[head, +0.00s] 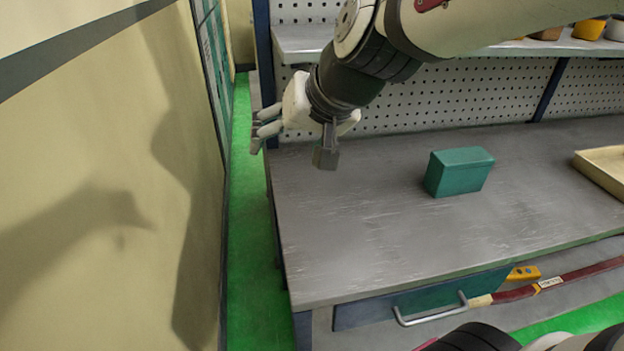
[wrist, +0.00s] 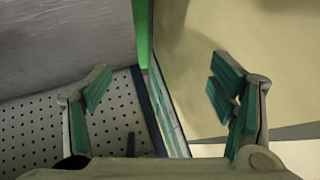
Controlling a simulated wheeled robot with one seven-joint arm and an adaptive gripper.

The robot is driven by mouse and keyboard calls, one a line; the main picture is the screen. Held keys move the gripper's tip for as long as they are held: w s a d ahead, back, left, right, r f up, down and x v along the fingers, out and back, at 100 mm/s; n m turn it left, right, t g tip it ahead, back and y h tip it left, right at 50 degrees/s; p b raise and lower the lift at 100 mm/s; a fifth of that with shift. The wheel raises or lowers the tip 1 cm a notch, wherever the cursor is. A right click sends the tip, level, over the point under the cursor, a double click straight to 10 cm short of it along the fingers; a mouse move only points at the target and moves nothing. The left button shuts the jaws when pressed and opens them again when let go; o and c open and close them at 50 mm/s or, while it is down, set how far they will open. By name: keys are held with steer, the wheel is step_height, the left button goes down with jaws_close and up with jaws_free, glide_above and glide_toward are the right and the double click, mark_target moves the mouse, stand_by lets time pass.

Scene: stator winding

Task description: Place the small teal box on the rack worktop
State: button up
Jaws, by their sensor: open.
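The small teal box (head: 459,172) stands upright on the grey rack worktop (head: 350,235), right of the middle in the head view. My gripper (head: 262,129) is above the worktop's back left corner, well to the left of the box and apart from it. In the wrist view my gripper (wrist: 160,92) has its two teal-padded fingers spread wide with nothing between them. The box does not show in the wrist view. Part of the worktop (wrist: 60,40) shows there at the upper left.
A pegboard (head: 425,95) backs the worktop, with a shelf (head: 545,47) above it holding several containers. A beige tray (head: 603,170) lies at the right. A wall (head: 110,180) stands left, beyond a green floor strip (head: 252,240). The worktop's front left is clear.

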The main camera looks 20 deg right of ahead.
steer(key=s+d+f+n+g+h, duration=0.1)
steer(key=s+g, duration=0.1)
steer(key=s, duration=0.8)
steer(key=s+d+f+n+g, duration=0.1)
steer(key=s+f+n+g, duration=0.1)
steer(key=s, duration=0.8)
steer(key=shift+s+d+f+g+h, duration=0.25)
steer(key=shift+g+h, duration=0.15)
steer(key=shift+g, duration=0.1)
steer(key=shift+w, duration=0.1)
steer(key=shift+t, duration=0.6)
step_height(320, 180, up, 6)
steer(key=p, duration=0.4)
steer(key=shift+p, duration=0.35)
